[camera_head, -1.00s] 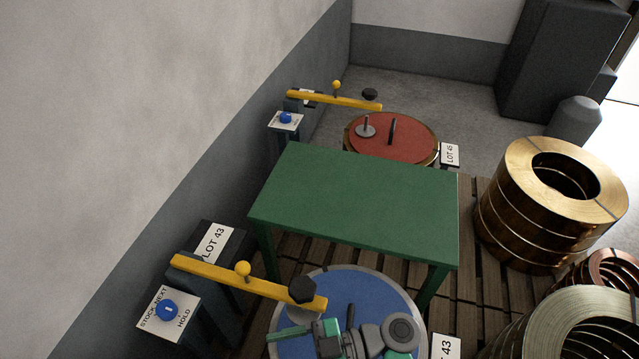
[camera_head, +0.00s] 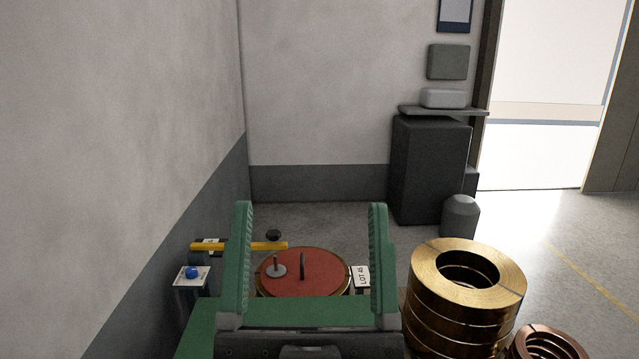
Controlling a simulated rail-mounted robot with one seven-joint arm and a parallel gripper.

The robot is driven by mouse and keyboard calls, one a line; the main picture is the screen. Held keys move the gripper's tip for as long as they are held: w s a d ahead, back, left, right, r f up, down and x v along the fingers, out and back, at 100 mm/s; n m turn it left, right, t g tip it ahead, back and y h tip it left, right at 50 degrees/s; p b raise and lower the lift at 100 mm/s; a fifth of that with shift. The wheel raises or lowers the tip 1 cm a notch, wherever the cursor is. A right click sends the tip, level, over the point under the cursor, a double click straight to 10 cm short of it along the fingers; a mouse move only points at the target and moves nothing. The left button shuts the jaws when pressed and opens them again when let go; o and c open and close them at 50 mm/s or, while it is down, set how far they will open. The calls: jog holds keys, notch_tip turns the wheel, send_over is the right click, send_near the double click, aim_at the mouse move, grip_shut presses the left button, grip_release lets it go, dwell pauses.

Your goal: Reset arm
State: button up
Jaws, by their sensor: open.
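My gripper (camera_head: 309,212) is at the bottom middle of the head view, close to the camera. Its two green fingers stand upright, wide apart, with nothing between them but the view of the floor and red disc behind. The green table (camera_head: 197,328) is mostly hidden behind my gripper, with only part of its top showing at the left. The rest of my arm is out of view below.
Beyond my gripper are a red round lid (camera_head: 322,272), a yellow bar (camera_head: 262,246), a blue knob (camera_head: 192,272) and a LOT 45 sign (camera_head: 361,276). Brass coils (camera_head: 465,310) and a copper coil (camera_head: 548,343) stand right. A dark cabinet (camera_head: 428,170) stands behind.

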jog(key=s+r+g+p, duration=0.3)
jog(key=r+p, duration=3.4)
jog(key=p, duration=0.1)
jog(key=shift+s+r+n, duration=0.15)
jog(key=shift+s+n, duration=0.05)
jog(key=shift+n, duration=0.1)
